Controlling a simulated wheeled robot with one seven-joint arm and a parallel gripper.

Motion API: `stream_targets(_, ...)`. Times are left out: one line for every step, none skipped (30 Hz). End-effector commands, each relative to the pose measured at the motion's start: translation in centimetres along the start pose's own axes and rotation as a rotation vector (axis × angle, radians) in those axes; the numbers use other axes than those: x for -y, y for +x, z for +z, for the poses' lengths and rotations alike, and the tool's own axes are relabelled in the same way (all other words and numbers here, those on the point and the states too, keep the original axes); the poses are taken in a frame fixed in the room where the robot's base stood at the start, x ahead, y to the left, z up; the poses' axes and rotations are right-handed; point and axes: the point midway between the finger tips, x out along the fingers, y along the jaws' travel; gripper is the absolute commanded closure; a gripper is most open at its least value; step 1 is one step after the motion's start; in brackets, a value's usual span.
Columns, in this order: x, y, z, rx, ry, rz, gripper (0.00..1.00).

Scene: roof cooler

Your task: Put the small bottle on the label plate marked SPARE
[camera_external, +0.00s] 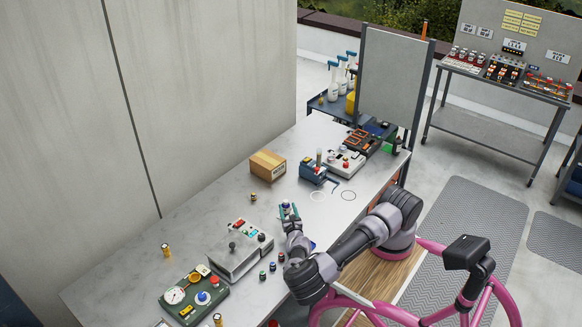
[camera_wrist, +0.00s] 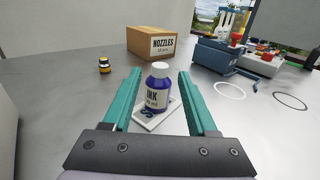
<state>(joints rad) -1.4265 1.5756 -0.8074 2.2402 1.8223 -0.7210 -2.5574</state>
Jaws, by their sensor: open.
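The small bottle (camera_wrist: 158,90) is blue-purple with a white cap and a label reading INK. It stands upright on a small white plate (camera_wrist: 144,126) with dark markings, partly hidden by the bottle and my gripper; I cannot read SPARE on it. My gripper (camera_wrist: 160,74) is open, with one teal finger on each side of the bottle. Gaps show between the fingers and the bottle, and nothing is held. In the external view my gripper (camera_external: 289,209) is low over the middle of the bench, and the bottle is too small there to make out clearly.
A cardboard NOZZLES box (camera_wrist: 151,44) and a small yellow-and-black item (camera_wrist: 104,65) stand behind. Two ring outlines, white (camera_wrist: 230,91) and dark (camera_wrist: 291,101), lie right. A grey control box (camera_external: 238,250) and green gauge panel (camera_external: 190,296) occupy the near bench.

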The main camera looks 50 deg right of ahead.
Motion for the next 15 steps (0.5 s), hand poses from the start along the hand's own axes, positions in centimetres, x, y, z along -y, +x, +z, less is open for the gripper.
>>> stream_targets(-0.1, -1.1, 0.0, -0.002, 0.002, 0.002, 0.42)
stream_targets(-0.1, -1.6, 0.0, -0.003, 0.002, 0.001, 0.42)
stream_targets(-0.1, -2.2, 0.0, -0.001, 0.000, 0.002, 0.42)
stream_targets(0.0, -2.7, 0.0, -0.002, 0.001, 0.001, 0.42)
stream_targets(0.0, -3.1, 0.0, -0.002, 0.002, 0.001, 0.42)
stream_targets(-0.1, -3.5, 0.0, -0.001, 0.002, 0.001, 0.42)
stream_targets(0.0, -3.8, 0.0, -0.001, 0.001, 0.000, 0.42)
stream_targets(0.0, -4.0, 0.0, -0.001, 0.000, 0.000, 0.42)
stream_targets(0.0, -4.2, 0.0, -0.001, -0.001, 0.000, 0.42)
stream_targets(0.0, -4.4, 0.0, 0.000, -0.001, 0.000, 0.42)
stream_targets(0.0, -4.5, 0.0, 0.000, 0.000, 0.000, 0.42)
stream_targets(0.0, -4.5, 0.0, 0.001, 0.000, 0.000, 0.42)
stream_targets(0.0, -4.6, 0.0, 0.001, -0.001, 0.000, 0.42)
stream_targets(0.0, -4.6, 0.0, 0.001, -0.001, 0.000, 0.42)
stream_targets(0.0, -4.6, 0.0, 0.001, -0.001, 0.000, 0.42)
